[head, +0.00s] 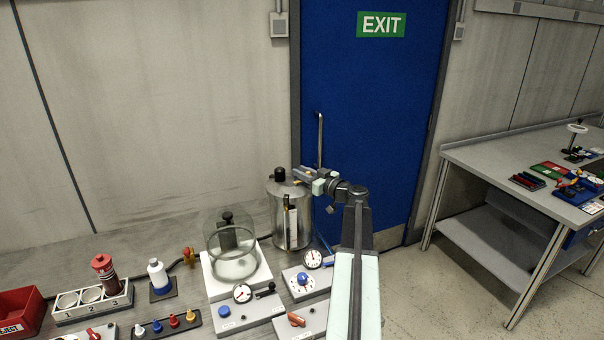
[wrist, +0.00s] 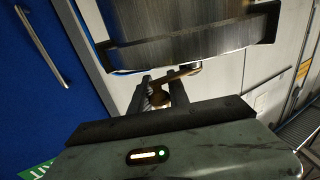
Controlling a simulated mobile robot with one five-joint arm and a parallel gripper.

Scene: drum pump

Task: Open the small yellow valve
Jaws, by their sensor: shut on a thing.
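The small yellow valve (wrist: 158,98) shows as a brass-coloured piece between my fingers in the wrist view, beside the metal drum (wrist: 195,35). A short bar runs from it towards the drum. My gripper (wrist: 161,92) is shut on the valve, and its fingers partly hide it. In the head view my gripper (head: 304,174) is at the upper right side of the steel drum (head: 291,222), where a small yellow-orange bit (head: 298,182) shows. How far the valve is turned cannot be told.
A glass bell jar (head: 231,250) stands left of the drum on a white base. Gauge panels (head: 250,311) lie in front. A blue door (head: 370,100) is behind; a second table (head: 490,160) is right.

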